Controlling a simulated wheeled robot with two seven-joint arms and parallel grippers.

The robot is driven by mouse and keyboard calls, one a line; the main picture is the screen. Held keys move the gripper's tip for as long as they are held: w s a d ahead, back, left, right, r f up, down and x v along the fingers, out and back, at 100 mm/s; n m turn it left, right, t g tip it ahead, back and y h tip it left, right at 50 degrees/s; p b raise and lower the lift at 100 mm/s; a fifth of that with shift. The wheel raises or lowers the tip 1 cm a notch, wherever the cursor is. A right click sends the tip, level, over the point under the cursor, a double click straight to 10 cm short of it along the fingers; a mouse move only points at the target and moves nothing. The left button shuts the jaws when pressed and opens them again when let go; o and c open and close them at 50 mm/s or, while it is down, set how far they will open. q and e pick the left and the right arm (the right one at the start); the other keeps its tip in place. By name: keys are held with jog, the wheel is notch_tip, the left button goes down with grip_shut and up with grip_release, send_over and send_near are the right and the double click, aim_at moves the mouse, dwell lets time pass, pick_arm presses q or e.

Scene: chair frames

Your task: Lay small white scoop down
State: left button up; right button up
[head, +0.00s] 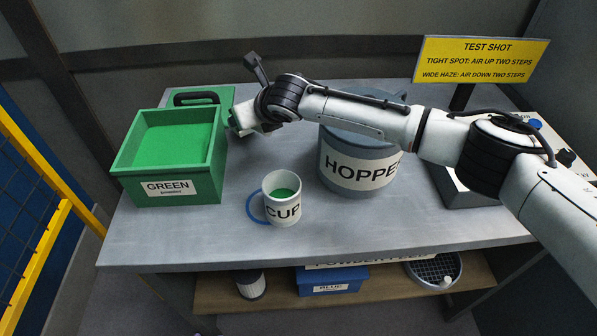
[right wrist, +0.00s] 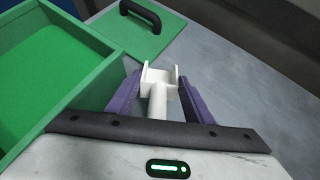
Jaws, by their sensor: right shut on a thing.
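The small white scoop (right wrist: 158,88) is in my right gripper (right wrist: 160,100), its handle between the two purple fingers in the right wrist view. It is beside the green powder box, near the box's right wall. In the head view my right gripper (head: 240,122) reaches left across the table, right of the green box (head: 175,190); the scoop is hard to make out there. Whether the scoop touches the table cannot be told. My left gripper is not in view.
A green lid (head: 221,95) with a black handle lies behind the box. A white cup (head: 285,207) holding green powder stands in front, and the grey hopper (head: 345,185) stands right of it under my right arm. Bare table (head: 215,235) lies left of the cup.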

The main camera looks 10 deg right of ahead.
jog(key=shift+f, duration=0.4)
jog(key=o, duration=1.2)
jog(key=shift+o, duration=0.2)
jog(key=shift+s, duration=0.1)
jog(key=v, duration=1)
jog(key=shift+r, duration=0.15)
